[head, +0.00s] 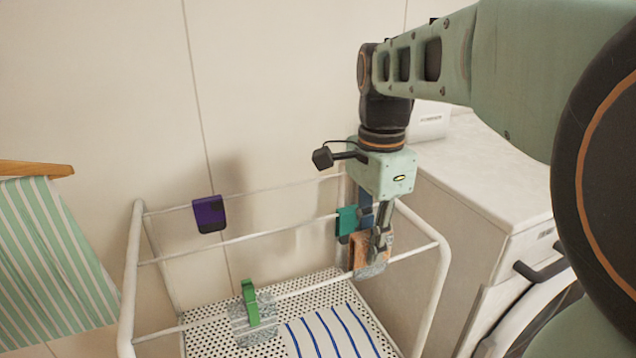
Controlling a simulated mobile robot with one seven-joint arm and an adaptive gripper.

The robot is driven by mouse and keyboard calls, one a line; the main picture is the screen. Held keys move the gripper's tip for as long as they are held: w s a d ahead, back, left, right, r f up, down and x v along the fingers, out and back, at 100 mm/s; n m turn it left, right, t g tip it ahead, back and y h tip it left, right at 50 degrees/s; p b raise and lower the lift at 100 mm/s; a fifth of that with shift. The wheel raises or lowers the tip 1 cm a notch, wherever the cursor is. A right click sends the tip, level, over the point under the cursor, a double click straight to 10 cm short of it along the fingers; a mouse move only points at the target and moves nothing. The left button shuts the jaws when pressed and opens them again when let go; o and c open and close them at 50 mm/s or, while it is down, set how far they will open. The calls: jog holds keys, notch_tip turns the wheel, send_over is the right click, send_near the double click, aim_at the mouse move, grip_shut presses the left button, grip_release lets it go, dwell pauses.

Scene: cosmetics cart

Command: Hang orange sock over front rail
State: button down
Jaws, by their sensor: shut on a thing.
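My gripper (379,250) points down at the right part of the white rack and is shut on the orange sock (360,252). The sock has orange and speckled grey parts; the grey part shows low, below the fingers. The sock overlaps the front rail (308,287) in the picture, near the rail's right part. I cannot tell whether it rests over the rail or is in front of it. My fingers hide part of the sock.
A grey speckled cloth with a green clip (251,303) hangs on the front rail's left part. A teal clip (346,220) sits close behind the sock. A purple item (209,214) hangs on the back rail. A white counter (480,165) stands right.

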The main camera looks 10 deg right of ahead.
aim_at(367, 271)
jog(key=shift+f+b, duration=2.05)
jog(key=shift+f, duration=1.2)
jog(key=c, duration=1.8)
grip_release()
jog(key=shift+o, duration=0.2)
